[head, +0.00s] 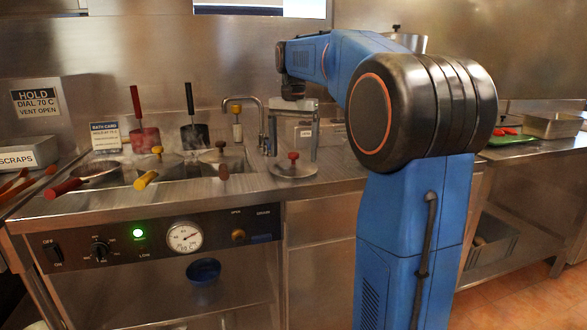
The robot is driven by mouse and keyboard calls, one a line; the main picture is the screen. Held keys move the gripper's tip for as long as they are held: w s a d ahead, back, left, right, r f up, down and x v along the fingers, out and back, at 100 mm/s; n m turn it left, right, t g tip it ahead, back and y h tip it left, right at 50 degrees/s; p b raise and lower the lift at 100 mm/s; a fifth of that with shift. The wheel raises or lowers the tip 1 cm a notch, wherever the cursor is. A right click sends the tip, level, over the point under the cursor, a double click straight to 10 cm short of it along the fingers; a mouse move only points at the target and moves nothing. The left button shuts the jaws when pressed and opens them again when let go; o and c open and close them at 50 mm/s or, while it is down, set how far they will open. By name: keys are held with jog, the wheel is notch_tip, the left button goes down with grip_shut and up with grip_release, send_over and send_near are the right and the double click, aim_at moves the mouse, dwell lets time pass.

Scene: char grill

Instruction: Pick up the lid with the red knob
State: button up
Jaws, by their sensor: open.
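The lid (280,171) is a round metal disc lying flat on the steel counter, right of the steaming wells. Its red knob (293,156) stands up at the centre. My gripper (293,150) points down over the lid with its fingers apart. In the picture one finger is left of the knob and one right of it, and nothing is held. With one view, I cannot tell whether the fingertips touch the lid or how exactly they line up in depth.
A red-handled tool (137,110) and a black one stand behind. A tap (257,110) rises close behind my gripper. A green board (510,140) lies far right.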

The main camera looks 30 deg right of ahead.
jog(key=shift+f, duration=1)
jog(key=shift+s, duration=0.1)
jog(key=c, duration=2)
jog(key=shift+f, duration=0.1)
